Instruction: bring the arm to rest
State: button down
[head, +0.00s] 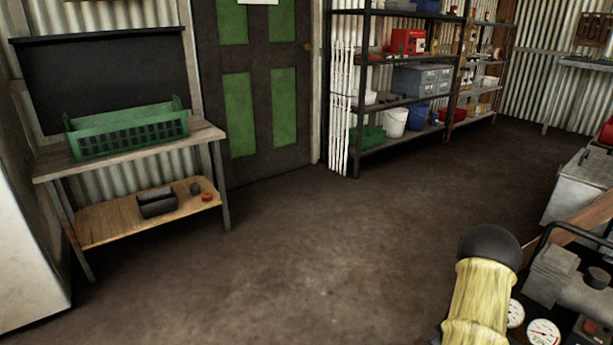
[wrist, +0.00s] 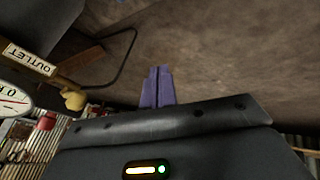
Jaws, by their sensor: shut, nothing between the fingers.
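My gripper (wrist: 157,88) shows in the wrist view as two purple fingers side by side, pressed together with nothing between them. It is in the air over the brown floor as seen in that view, clear of anything at its tips. An outlet label (wrist: 30,60) and part of a gauge (wrist: 12,100) show to the left of it. My gripper cannot be made out in the head view.
A compressor-like machine with gauges (head: 543,332) stands at the lower right. A bench (head: 205,135) with a green crate (head: 130,137) is at left, a green-panelled door (head: 240,110) behind, shelving (head: 400,102) at the back. The middle floor is clear.

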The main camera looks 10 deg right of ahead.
jog(key=w+a+r+m+g+y+p, duration=0.15)
jog(key=a+r+p, duration=0.25)
jog(key=a+r, duration=1.5)
jog(key=s+a+r+m+g+y+p, duration=0.15)
jog(key=s+a+r+p, duration=0.35)
jog(key=s+a+r, duration=1)
notch_tip(320, 180, up, 39)
jog(key=w+a+p, duration=0.1)
jog(key=p, duration=3.6)
jog(key=shift+w+p, duration=0.15)
jog(key=shift+p, duration=0.25)
